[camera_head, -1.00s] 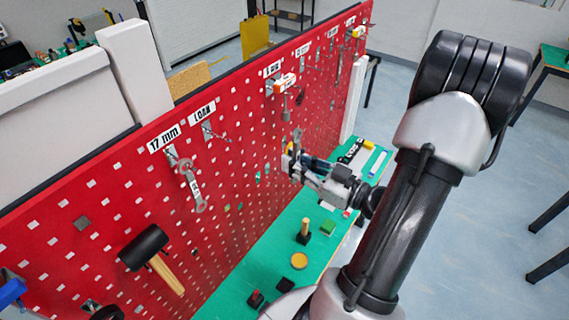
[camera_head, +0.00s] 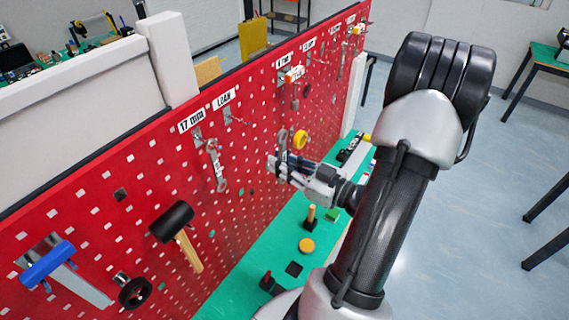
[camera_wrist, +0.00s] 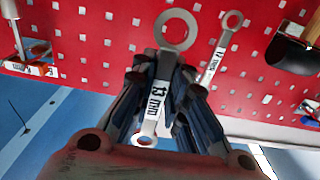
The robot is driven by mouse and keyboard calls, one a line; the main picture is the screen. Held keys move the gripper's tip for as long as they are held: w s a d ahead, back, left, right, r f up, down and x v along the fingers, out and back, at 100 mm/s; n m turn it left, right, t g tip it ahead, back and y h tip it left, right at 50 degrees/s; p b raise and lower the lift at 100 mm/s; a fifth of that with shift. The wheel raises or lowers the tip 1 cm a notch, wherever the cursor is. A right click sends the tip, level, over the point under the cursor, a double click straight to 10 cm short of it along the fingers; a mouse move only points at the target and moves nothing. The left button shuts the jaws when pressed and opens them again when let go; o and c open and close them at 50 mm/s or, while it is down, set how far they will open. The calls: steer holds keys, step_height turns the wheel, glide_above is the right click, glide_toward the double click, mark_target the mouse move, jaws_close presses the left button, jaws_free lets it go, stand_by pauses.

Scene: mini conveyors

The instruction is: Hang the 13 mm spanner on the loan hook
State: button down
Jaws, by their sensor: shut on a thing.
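The 13 mm spanner (camera_wrist: 173,66), with a white "13 mm" label, is held between the fingers of my gripper (camera_wrist: 158,110) in the wrist view, its ring end up. In the head view the spanner (camera_head: 283,143) stands roughly upright in my gripper (camera_head: 277,168), in front of the red pegboard and right of the loan hook. The loan hook (camera_head: 236,119) sticks out below the "LOAN" label (camera_head: 224,98) and looks empty. The gap between the spanner's ring and the hook is clear to see in the head view.
A 17 mm spanner (camera_head: 214,160) hangs just left of the loan hook; it also shows in the wrist view (camera_wrist: 218,55). A mallet (camera_head: 174,222) hangs lower left. A yellow roll (camera_head: 301,139) is behind my gripper. A green bench (camera_head: 262,252) runs below the pegboard (camera_head: 120,240).

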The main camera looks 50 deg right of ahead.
steer(key=shift+w+a+f+b, duration=0.15)
steer(key=shift+w+b, duration=0.1)
steer(key=shift+w, duration=1.8)
steer(key=shift+w+a+b, duration=0.2)
steer(key=shift+w+b, duration=0.05)
steer(key=shift+w, duration=1.8)
steer(key=shift+w+a+f+b, duration=0.15)
steer(key=shift+w+b, duration=0.1)
steer(key=shift+w, duration=1.8)
steer(key=shift+f+b, duration=0.25)
steer(key=shift+b, duration=0.25)
steer(key=c, duration=1.5)
jaws_free()
steer(key=s, duration=0.8)
steer(key=s+d, duration=0.1)
steer(key=s, duration=0.3)
steer(key=shift+f, duration=0.1)
